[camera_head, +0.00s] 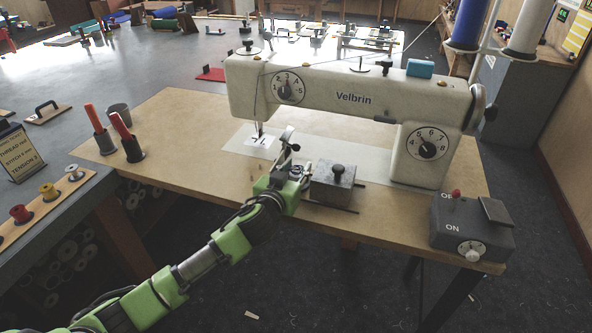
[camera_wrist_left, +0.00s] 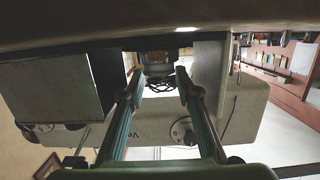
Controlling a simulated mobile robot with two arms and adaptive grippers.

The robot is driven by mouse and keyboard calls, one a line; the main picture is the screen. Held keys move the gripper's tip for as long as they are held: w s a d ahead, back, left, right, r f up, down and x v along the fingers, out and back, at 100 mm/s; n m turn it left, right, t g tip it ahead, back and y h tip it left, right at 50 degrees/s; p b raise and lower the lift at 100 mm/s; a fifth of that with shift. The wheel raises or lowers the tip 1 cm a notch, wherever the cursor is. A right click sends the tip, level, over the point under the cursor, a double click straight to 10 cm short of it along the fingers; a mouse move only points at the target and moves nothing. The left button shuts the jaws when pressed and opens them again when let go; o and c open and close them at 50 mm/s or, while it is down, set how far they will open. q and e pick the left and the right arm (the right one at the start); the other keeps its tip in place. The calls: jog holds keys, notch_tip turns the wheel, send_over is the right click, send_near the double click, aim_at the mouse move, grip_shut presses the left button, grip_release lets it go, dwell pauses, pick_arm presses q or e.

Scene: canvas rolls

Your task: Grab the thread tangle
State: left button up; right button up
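A dark, thin-stranded clump that looks like the thread tangle (camera_wrist_left: 160,85) shows in the left wrist view, below a round metal part (camera_wrist_left: 158,64) of the sewing machine. In the head view I cannot make it out; my left gripper and the box beside it may hide it. My left gripper (camera_head: 291,156) is at the front of the white sewing machine (camera_head: 345,98), low near the bed. In the left wrist view its two fingers (camera_wrist_left: 161,80) are apart, with the clump between or just beyond the tips. No contact is clear. My right gripper is not in view.
A grey box with a black knob (camera_head: 333,187) stands close to the right of my left gripper. A grey switch box (camera_head: 470,228) is at the right table corner. Orange-red handled tools in dark cups (camera_head: 131,149) stand left.

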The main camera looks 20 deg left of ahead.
pick_arm(q)
jog(key=shift+c, duration=0.3)
jog(key=c, duration=0.4)
jog(key=shift+r, duration=0.1)
